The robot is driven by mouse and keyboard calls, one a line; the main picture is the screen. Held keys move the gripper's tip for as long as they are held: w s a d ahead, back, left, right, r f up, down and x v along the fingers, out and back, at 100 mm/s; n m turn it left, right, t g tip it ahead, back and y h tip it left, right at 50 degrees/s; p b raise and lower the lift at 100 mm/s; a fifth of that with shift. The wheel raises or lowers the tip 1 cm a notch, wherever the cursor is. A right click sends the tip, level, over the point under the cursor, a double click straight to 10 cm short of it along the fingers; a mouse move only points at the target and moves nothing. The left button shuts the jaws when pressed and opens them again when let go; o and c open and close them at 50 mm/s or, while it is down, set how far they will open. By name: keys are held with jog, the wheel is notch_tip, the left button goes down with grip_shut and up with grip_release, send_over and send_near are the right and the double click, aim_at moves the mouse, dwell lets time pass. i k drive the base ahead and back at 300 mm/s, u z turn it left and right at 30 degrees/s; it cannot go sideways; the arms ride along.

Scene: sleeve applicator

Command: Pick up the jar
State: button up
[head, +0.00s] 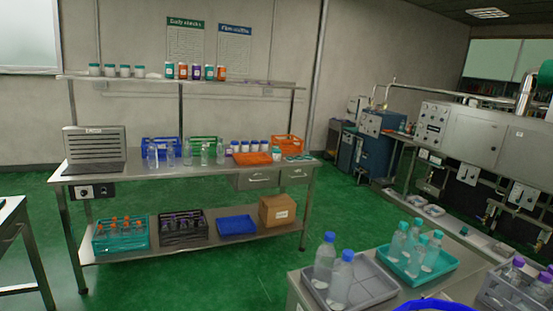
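Several jars are in view, and I cannot tell which one the task means. Small white jars with blue lids (254,147) stand in a row on the steel bench, behind an orange tray. A white jar with a teal lid (276,156) stands to their right. On the shelf above are white jars with teal lids (110,71) at the left and jars with coloured bodies (196,73) in the middle. All of them look upright and some distance away. My gripper does not show in this view.
The steel bench (205,173) holds crates, clear bottles and a grey slatted device (94,146). Nearer, at lower right, a table carries a grey tray (374,285) and a teal tray (437,270) with bottles. Green floor (215,280) lies open before the bench.

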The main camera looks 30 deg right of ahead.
aim_at(276, 153)
jog(key=z, duration=0.2)
jog(key=i, duration=5.25)
jog(key=z, duration=2.55)
